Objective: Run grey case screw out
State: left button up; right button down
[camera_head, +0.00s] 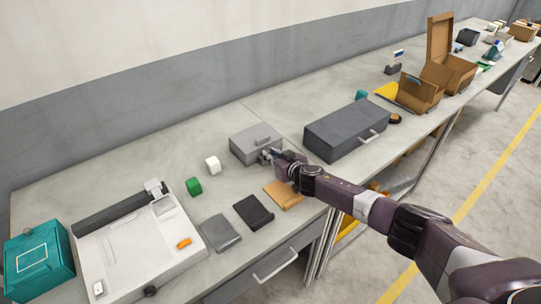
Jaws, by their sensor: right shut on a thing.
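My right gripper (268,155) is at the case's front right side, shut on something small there. The jaws hide the screw, and I cannot make it out. My right arm comes in from the lower right. My left gripper is not in view.
A larger dark grey case (338,132) stands close to the right of my gripper. A tan pouch (284,195), a black wallet-like item (254,212) and a grey one (220,233) lie in front.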

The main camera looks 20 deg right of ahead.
jog(key=shift+w+d+n+y, duration=0.15)
jog(key=shift+d+n+y, duration=0.25)
jog(key=shift+n+y, duration=0.4)
jog(key=shift+w+d+f+n+g+y+b, duration=0.1)
jog(key=shift+f+n+g+y+b, duration=0.05)
jog(key=shift+n+g+y+b, duration=0.65)
jog(key=n+y+b, duration=0.1)
jog(key=b, duration=0.2)
jog(key=n+g+y+b, duration=0.1)
jog(key=y+b, duration=0.1)
jog(key=b, duration=0.1)
jog(key=shift+w+d+f+n+b, duration=0.1)
jog(key=shift+d+f+n+b, duration=0.1)
jog(key=shift+n+b, duration=0.2)
jog(key=shift+r+n+g+y+b, duration=0.35)
jog(key=shift+g+b, duration=0.25)
jog(key=shift+b, duration=0.55)
jog(key=c, duration=1.9)
grip_release()
